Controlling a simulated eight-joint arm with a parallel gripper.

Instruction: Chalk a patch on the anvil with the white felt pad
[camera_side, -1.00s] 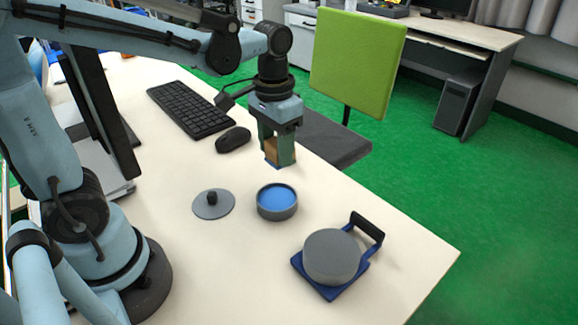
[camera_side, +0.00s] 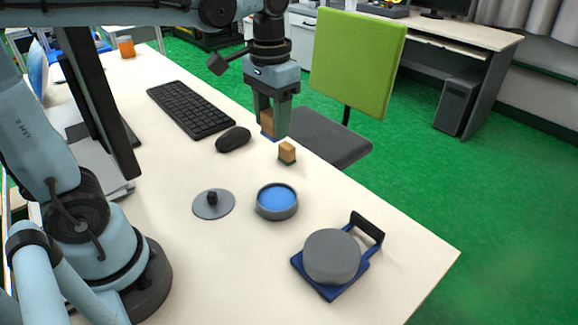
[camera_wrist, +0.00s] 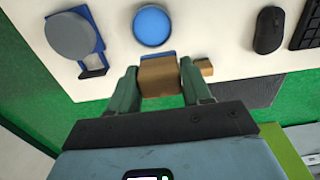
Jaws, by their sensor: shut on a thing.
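My gripper (camera_side: 272,125) is shut on a tan wooden block (camera_wrist: 160,76) and holds it above the table's right edge. A blue layer shows on the block's underside, also a thin blue strip in the wrist view. I see no white pad face. A second, smaller-looking tan block (camera_side: 287,152) stands on the table just below the gripper; in the wrist view it shows beside the right finger (camera_wrist: 206,68). The anvil, a grey round block (camera_side: 332,256) on a blue base with a black handle, stands at the front right, apart from the gripper.
An open round grey tin (camera_side: 277,202) with blue inside stands between the blocks and the anvil. A grey disc lid with a black knob (camera_side: 213,204) lies left of it. A mouse (camera_side: 233,139) and keyboard (camera_side: 190,109) lie behind. The front middle of the table is clear.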

